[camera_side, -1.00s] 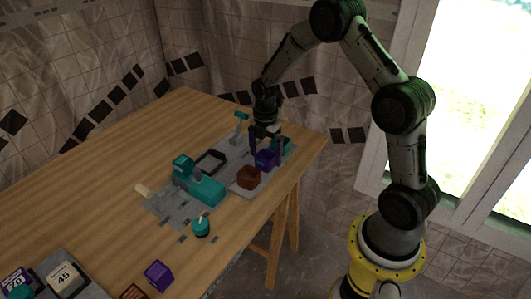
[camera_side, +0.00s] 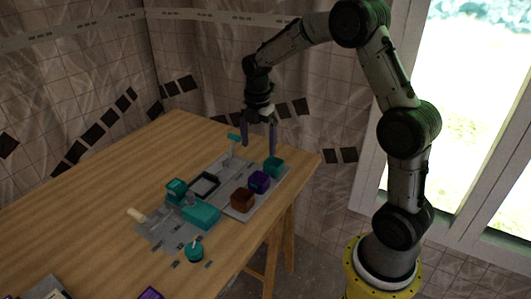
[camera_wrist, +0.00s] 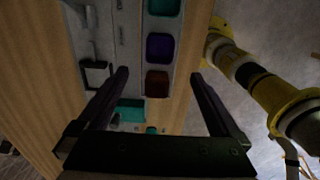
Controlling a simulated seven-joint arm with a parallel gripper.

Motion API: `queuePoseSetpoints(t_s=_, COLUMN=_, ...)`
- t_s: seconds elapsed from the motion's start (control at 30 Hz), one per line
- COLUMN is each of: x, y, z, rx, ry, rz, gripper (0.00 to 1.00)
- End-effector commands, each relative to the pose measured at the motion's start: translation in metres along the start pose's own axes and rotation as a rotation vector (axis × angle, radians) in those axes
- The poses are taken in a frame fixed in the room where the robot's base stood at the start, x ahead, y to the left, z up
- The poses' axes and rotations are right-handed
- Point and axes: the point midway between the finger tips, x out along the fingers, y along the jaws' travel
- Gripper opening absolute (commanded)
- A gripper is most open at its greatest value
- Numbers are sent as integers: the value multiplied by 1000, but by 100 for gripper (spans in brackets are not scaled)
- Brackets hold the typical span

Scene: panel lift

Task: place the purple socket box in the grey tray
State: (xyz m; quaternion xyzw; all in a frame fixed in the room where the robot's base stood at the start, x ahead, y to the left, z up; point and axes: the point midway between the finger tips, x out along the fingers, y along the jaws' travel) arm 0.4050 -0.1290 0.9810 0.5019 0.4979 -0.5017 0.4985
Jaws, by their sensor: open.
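My gripper (camera_side: 260,146) is open and empty above the tray, clear of the boxes. The wrist view shows its two fingers (camera_wrist: 159,76) wide apart with nothing between them.
Left of the tray are a black-rimmed frame (camera_side: 205,184), a teal block (camera_side: 201,216) and a small teal part (camera_side: 176,189). A teal knobbed piece (camera_side: 194,252) stands near the front. Another purple box (camera_side: 151,294) is cut off at the bottom edge.

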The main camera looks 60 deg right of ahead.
Motion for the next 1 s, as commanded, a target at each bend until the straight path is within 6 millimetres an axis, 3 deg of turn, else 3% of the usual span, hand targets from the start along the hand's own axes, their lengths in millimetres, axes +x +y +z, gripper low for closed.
queuePoseSetpoints(t_s=0.13, x=-27, y=-13, z=-15, rx=105, ry=-9, rz=41, gripper=100)
queuePoseSetpoints(t_s=0.23, x=-57, y=-34, z=-35, rx=271, ry=-10, rz=99, gripper=100)
queuePoseSetpoints(t_s=0.4, x=-100, y=-90, z=-72, rx=625, ry=31, rz=213, gripper=100)
queuePoseSetpoints(t_s=0.5, x=-115, y=-126, z=-90, rx=833, ry=83, rz=275, gripper=100)
queuePoseSetpoints(t_s=0.7, x=-122, y=-195, z=-116, rx=1221, ry=232, rz=361, gripper=100)
queuePoseSetpoints(t_s=0.8, x=-118, y=-218, z=-122, rx=1366, ry=304, rz=379, gripper=100)
queuePoseSetpoints(t_s=1.0, x=-111, y=-240, z=-127, rx=1516, ry=382, rz=385, gripper=100)
